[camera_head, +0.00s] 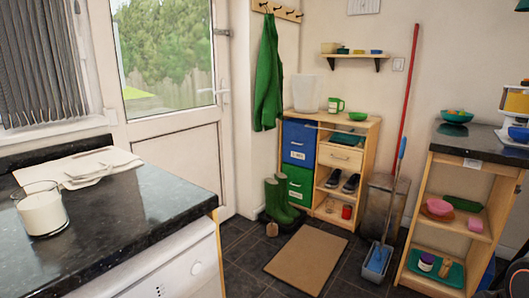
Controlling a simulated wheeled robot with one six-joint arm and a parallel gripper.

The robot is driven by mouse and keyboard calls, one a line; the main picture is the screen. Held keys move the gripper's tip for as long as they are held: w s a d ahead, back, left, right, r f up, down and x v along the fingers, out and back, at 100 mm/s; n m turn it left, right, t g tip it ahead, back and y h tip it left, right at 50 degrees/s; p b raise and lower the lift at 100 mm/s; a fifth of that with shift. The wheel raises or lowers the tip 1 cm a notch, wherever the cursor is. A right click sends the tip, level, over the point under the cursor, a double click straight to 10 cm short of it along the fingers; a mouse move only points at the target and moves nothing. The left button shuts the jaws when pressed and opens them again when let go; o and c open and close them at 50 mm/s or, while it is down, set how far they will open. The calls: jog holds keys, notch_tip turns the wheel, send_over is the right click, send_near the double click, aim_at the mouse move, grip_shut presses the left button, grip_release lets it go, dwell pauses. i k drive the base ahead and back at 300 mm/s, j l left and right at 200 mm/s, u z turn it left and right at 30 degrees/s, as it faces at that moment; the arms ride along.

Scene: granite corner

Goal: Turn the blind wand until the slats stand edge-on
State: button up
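A grey vertical-slat blind (42,65) hangs over the window at the upper left. Its slats are close together and look broad side on or partly turned, and they cover most of the glass. A little light shows along its right edge. I cannot make out the blind wand for certain; the top of the blind is cut off by the picture's edge. My gripper is not in view.
A glazed door (175,155) stands to the right. A brown mat (306,258) lies on the dark tiled floor, beside green boots (278,202).

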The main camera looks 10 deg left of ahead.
aim_at(79, 40)
jog(key=i+l+z, duration=0.3)
jog(key=i, duration=0.3)
jog(key=i+z, duration=0.3)
jog(key=i, duration=0.25)
jog(key=i+j+u, duration=0.1)
jog(key=i+u, duration=0.2)
jog(key=u, duration=0.15)
jog(key=i+u, duration=0.4)
jog(key=i+l+u, duration=0.15)
jog(key=u, duration=0.3)
jog(key=i, duration=0.1)
